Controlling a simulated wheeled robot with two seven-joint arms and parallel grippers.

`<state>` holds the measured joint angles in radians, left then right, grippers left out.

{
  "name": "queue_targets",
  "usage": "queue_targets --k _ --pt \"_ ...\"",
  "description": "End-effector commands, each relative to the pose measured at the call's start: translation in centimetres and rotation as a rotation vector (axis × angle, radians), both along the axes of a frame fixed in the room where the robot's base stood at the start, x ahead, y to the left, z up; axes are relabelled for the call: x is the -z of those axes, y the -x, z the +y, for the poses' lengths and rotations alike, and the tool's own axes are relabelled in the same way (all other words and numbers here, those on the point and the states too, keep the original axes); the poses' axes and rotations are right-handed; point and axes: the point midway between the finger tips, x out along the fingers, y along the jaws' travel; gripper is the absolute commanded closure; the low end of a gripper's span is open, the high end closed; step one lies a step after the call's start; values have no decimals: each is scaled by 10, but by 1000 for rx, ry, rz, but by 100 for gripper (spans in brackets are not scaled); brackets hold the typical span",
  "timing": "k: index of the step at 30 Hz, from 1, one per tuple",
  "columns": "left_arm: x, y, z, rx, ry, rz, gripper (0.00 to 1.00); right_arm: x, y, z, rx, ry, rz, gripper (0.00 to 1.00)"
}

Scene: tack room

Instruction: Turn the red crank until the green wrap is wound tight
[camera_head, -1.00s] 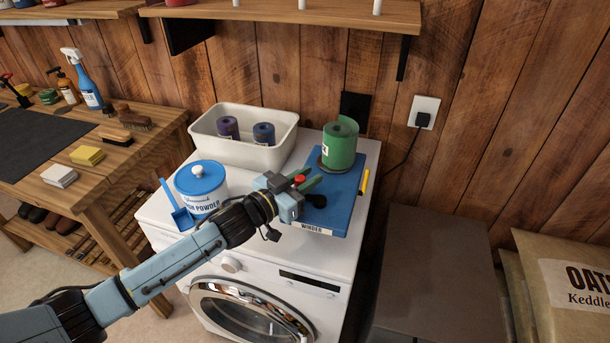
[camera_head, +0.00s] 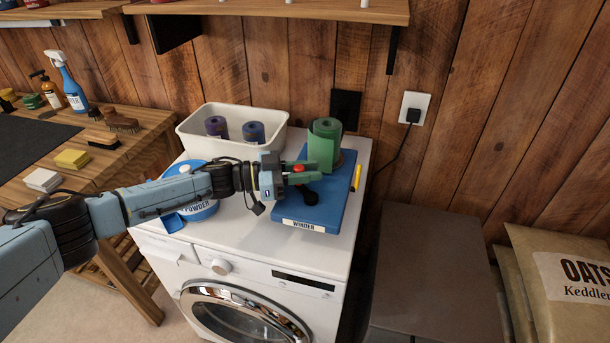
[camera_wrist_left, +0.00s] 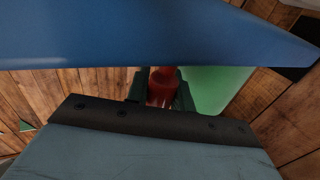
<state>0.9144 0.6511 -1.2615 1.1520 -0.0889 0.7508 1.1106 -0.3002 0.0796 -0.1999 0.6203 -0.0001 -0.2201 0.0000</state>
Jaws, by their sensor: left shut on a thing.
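The blue winder (camera_head: 318,208) lies on top of the white washing machine, with its label facing front. The green wrap (camera_head: 323,148) stands upright as a roll at the winder's back. My left gripper (camera_head: 303,172) is shut on the red crank (camera_head: 299,168), in front of the roll. The fingers hide part of the crank, and a black round part shows just below them. In the left wrist view, the crank's red handle (camera_wrist_left: 160,92) sits between the dark fingers, with the green wrap (camera_wrist_left: 215,88) beside it. My right gripper is out of view.
A white bin (camera_head: 195,134) with two dark rolls stands behind my left forearm. A powder tub (camera_head: 203,209) is partly hidden under that arm. A shelf (camera_head: 270,10) hangs above.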

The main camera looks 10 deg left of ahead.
Motion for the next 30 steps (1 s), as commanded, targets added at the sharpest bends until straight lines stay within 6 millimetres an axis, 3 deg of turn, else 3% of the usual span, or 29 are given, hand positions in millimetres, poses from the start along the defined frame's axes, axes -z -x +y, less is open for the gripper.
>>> queue_targets --k 15,16,20,30 --pt "0 0 -1 18 0 -1 100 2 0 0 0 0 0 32" --pt "0 0 -1 18 0 -1 73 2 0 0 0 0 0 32" --pt "0 0 -1 18 0 -1 56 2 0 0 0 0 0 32" --pt "0 1 2 17 0 0 55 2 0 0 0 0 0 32"
